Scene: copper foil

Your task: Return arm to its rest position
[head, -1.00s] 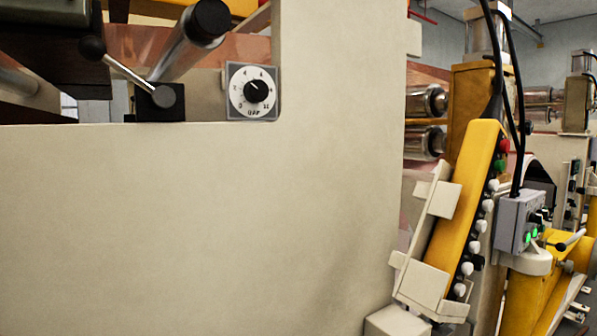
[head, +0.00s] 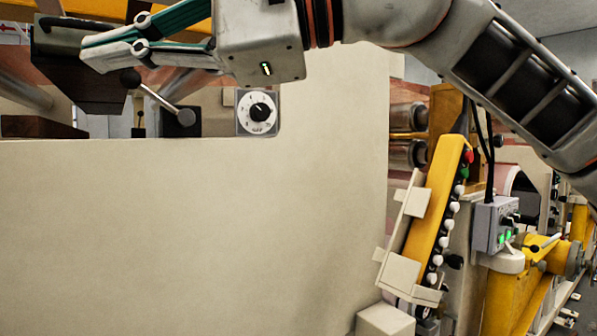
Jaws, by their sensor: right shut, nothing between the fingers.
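My right arm comes in from the upper right and reaches across the top of the head view. Its right gripper (head: 88,53) points left, with green-lined fingers shut and nothing between them. The fingertips appear in front of the dark block at the upper left; whether they touch it cannot be told. A lever with a black ball knob (head: 131,78) shows just below the fingers. A round white dial with a black knob (head: 260,112) sits below the gripper body. My left gripper is not in view.
A large cream machine panel (head: 200,230) fills the middle and left. A yellow push-button pendant (head: 430,205) leans in a cream holder at right. A grey control box with green lights (head: 495,228) stands beyond it, with hanging black cables. The space before the panel looks clear.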

